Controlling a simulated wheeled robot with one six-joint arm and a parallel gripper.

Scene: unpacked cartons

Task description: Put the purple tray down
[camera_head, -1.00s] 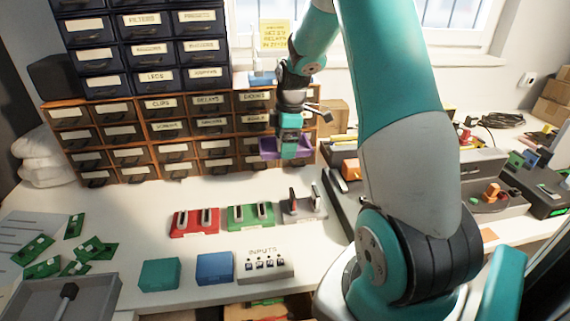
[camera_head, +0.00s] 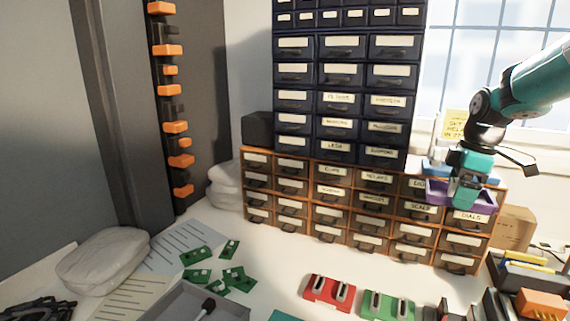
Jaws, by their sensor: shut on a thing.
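The purple tray (camera_head: 486,199) hangs in the air at the right, in front of the right end of the wooden drawer cabinet. My gripper (camera_head: 466,194) points down and is shut on the tray. The tray is clear of the white bench below it. My arm covers part of the tray's far side, so its contents are not clear.
The drawer cabinet (camera_head: 374,208) stands at the back, with dark drawers (camera_head: 342,103) on top. Red (camera_head: 329,291) and green (camera_head: 387,306) blocks sit at the front. Green circuit boards (camera_head: 233,279) lie left, by a grey bin (camera_head: 181,301). Bare bench (camera_head: 275,258) lies between.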

